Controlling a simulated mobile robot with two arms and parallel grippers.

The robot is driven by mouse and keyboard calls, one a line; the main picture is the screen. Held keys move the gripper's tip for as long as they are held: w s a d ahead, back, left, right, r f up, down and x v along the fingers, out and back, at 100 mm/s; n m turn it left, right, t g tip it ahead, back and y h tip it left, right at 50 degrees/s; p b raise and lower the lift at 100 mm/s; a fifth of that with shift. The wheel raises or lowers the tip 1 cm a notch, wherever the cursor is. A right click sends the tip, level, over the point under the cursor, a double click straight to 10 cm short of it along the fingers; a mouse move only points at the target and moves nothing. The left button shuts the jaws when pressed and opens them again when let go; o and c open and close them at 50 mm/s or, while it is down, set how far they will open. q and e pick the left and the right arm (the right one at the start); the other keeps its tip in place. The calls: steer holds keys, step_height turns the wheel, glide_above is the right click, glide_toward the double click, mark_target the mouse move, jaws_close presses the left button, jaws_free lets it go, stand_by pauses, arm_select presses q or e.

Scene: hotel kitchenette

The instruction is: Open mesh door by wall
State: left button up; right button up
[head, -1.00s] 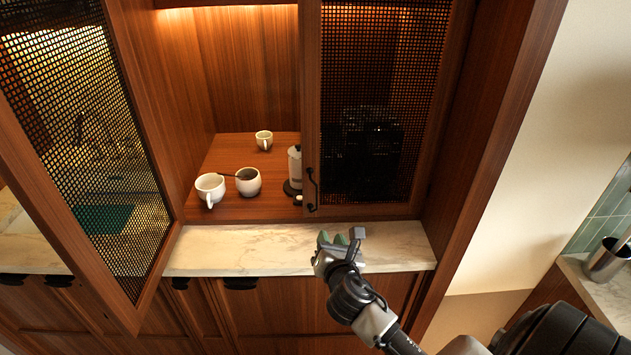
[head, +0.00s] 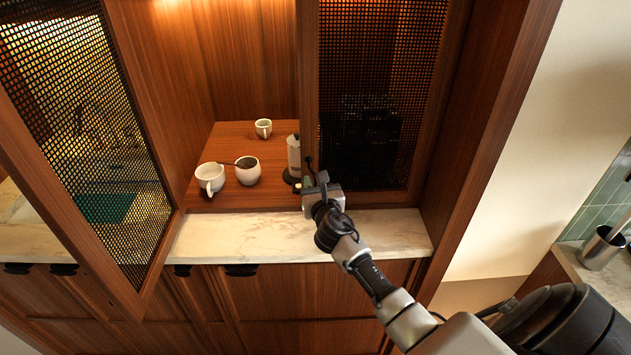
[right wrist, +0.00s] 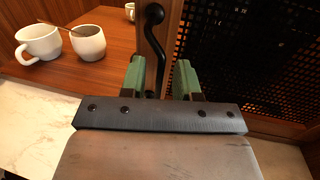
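The mesh door by the wall (head: 376,90) is the right cabinet door, and it is shut. Its dark mesh also shows in the right wrist view (right wrist: 245,60). Its black curved handle (right wrist: 156,42) is on the door's left stile; in the head view, its upper part (head: 308,163) shows above my gripper. My right gripper (head: 320,186) is at the handle's lower part. In the right wrist view its green-padded fingers (right wrist: 160,78) are apart, with the handle's lower end between them. Whether either finger touches it I cannot tell. My left gripper is out of view.
The left mesh door (head: 90,120) stands open. Two white cups (head: 210,177) (head: 263,128), a white bowl (head: 248,172) with a spoon and a moka-like pot (head: 294,157) stand on the cabinet shelf. A marble ledge (head: 240,236) runs below. A cream wall (head: 530,150) is at right.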

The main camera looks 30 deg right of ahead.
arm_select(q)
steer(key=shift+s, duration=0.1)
arm_select(e)
steer(key=shift+w, duration=0.25)
jaws_close()
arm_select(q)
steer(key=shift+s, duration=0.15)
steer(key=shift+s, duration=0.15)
arm_select(e)
steer(key=shift+s, duration=0.2)
